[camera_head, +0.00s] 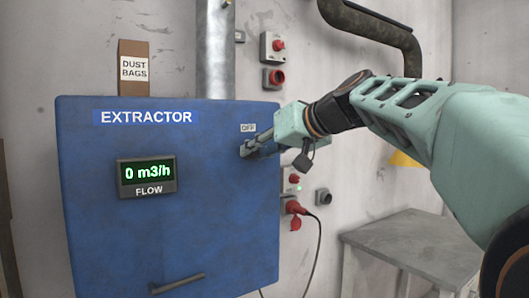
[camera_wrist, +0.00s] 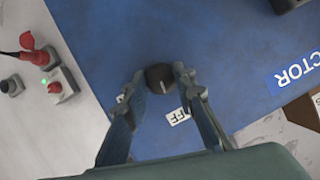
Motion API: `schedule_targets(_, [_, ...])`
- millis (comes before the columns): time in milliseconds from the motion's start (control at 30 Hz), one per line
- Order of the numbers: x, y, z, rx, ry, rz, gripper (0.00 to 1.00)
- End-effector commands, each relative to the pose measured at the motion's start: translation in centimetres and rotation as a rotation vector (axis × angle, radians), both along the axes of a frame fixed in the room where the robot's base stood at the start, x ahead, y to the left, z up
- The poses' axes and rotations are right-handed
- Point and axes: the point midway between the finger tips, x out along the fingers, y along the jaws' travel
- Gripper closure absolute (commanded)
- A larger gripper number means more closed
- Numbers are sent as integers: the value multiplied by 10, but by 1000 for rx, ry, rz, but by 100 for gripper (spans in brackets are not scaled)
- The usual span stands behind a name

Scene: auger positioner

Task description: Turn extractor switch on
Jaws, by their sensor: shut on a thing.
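The blue extractor cabinet (camera_head: 100,230) stands at the left in the head view, with its flow display (camera_head: 147,176) reading 0 m3/h. The extractor switch is a dark round knob (camera_wrist: 159,77) on the blue panel in the wrist view, beside the OFF label (camera_wrist: 178,117). My gripper (camera_wrist: 161,80) is at the panel with one finger on each side of the knob, shut on it. In the head view my gripper (camera_head: 247,149) reaches the panel's right side, just below the OFF label (camera_head: 248,128). The knob itself is mostly hidden there by the fingers.
A red plug (camera_head: 294,208) with a cable sits in a wall socket right of the cabinet. Wall switch boxes (camera_head: 272,47) are above it. A grey table (camera_head: 415,240) stands at the lower right. A dust bags box (camera_head: 134,68) is on top of the cabinet.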

Motion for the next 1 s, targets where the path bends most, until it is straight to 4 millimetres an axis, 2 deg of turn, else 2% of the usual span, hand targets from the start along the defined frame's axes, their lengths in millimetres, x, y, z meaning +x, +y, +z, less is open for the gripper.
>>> schedule_targets(1000, [2,-3,-6,777,522,0,100])
